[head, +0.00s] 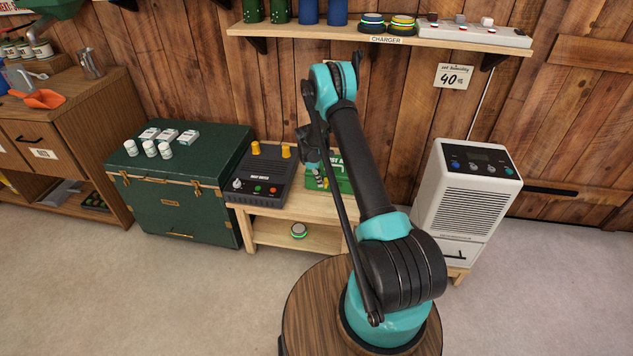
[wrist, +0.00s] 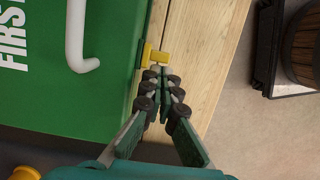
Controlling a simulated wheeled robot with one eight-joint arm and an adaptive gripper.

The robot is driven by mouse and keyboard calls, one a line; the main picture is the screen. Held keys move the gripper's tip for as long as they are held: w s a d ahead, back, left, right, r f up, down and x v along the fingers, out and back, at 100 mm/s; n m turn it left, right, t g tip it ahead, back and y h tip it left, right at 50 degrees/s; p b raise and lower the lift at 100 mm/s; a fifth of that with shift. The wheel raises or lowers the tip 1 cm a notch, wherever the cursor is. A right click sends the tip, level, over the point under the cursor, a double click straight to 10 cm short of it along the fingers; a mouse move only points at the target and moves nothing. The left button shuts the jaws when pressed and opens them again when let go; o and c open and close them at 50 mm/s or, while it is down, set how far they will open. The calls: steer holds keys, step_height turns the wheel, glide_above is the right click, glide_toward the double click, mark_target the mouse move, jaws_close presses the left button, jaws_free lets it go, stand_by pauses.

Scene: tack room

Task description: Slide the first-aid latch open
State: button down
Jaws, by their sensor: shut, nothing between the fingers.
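The green first-aid box (wrist: 60,105) fills the left of the wrist view, with white lettering and a white handle (wrist: 78,40). Its yellow latch (wrist: 152,56) sits at the box's edge, beside the pale wooden bench top. My gripper (wrist: 161,76) is shut and empty. Its fingertips are just below the latch in the picture; I cannot tell whether they touch it. In the head view the box (head: 343,183) stands on the bench, partly hidden behind my arm, and the latch cannot be made out. My gripper (head: 312,160) shows small and dark there, in front of the box.
A dark control unit (head: 262,172) with yellow knobs stands on the bench (head: 290,205) left of the box. A green trunk (head: 185,190) is farther left. A white dehumidifier (head: 465,195) stands at right. A charger shelf (head: 380,38) hangs above.

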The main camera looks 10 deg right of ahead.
steer(key=shift+s+d, duration=0.3)
steer(key=shift+d, duration=0.6)
steer(key=shift+s+d, duration=0.3)
steer(key=shift+d, duration=0.55)
steer(key=shift+s+d, duration=0.3)
steer(key=shift+d, duration=0.6)
steer(key=a, duration=0.2)
steer(key=w+a, duration=0.1)
steer(key=a, duration=0.1)
steer(key=shift+w+a+r, duration=0.15)
steer(key=shift+w+r, duration=0.05)
steer(key=v, duration=0.9)
steer(key=shift+r, duration=0.3)
